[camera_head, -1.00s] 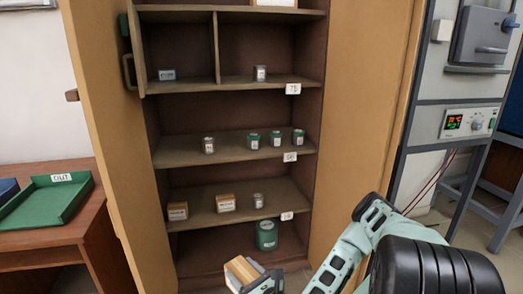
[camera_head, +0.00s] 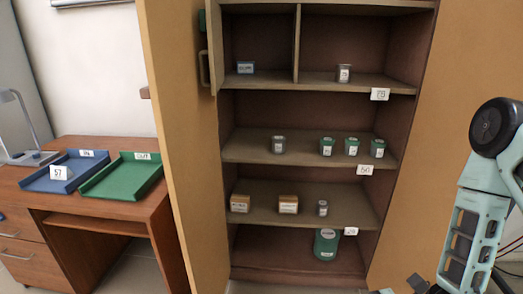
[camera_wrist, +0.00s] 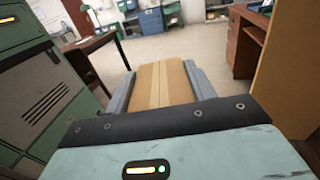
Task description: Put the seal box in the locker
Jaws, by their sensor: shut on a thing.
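My gripper (camera_wrist: 158,78) is shut on a tan, cardboard-coloured box (camera_wrist: 161,88) with a lengthwise seam, seen in the wrist view with a grey finger on each side. I take it for the seal box; no label on it is readable. In the head view the box is out of sight and only a bit of my gripper shows at the bottom edge. The tall tan cabinet (camera_head: 300,274) stands open in the head view.
Shelves below hold green and grey jars (camera_head: 351,146), two tan boxes (camera_head: 288,204) and a large green jar (camera_head: 326,244). The open left cabinet door (camera_head: 172,150) stands beside a desk (camera_head: 75,205) with a green tray (camera_head: 125,176) and a blue tray (camera_head: 50,182). A dark table (camera_wrist: 90,45) shows in the wrist view.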

